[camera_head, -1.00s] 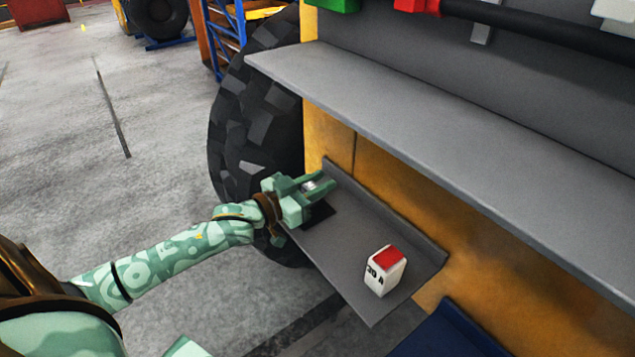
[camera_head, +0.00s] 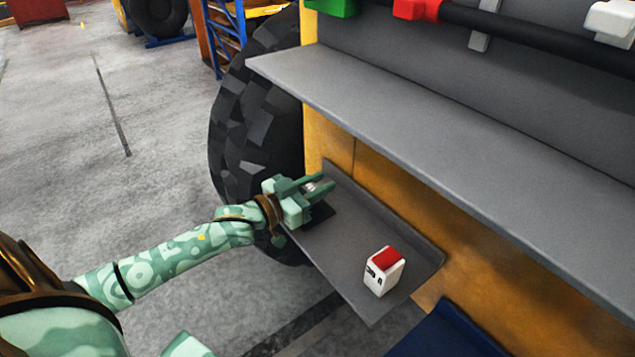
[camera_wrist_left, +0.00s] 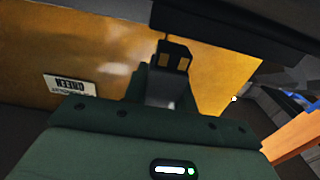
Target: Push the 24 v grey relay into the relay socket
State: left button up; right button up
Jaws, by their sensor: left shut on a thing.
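My left gripper (camera_head: 317,187) is shut on a small grey thing, taken to be the grey relay (camera_head: 311,186), above the far left end of a grey tray. The fingers hide most of it. In the left wrist view a grey block (camera_wrist_left: 164,90) sits between the fingers (camera_wrist_left: 165,85). Just beyond it is a dark piece with two yellowish squares (camera_wrist_left: 173,56); I cannot tell whether this is part of the relay or of something else. I cannot make out the relay socket for sure. A dark patch (camera_head: 321,213) lies on the tray below the gripper. My right gripper is not in view.
A white block with a red top (camera_head: 383,272) stands on the near right part of the grey tray (camera_head: 345,245). A grey shelf (camera_head: 430,140) overhangs behind. A large black tyre (camera_head: 250,125) is close behind my left wrist. A dark blue thing (camera_head: 450,332) is at bottom right.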

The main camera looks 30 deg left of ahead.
pick_arm(q)
jog(key=shift+f+b, duration=0.8)
jog(key=shift+f, duration=0.45)
jog(key=o, duration=1.1)
jog(key=shift+c, duration=0.2)
jog(key=shift+s, duration=0.1)
jog(key=b+v, duration=0.1)
jog(key=v, duration=1.5)
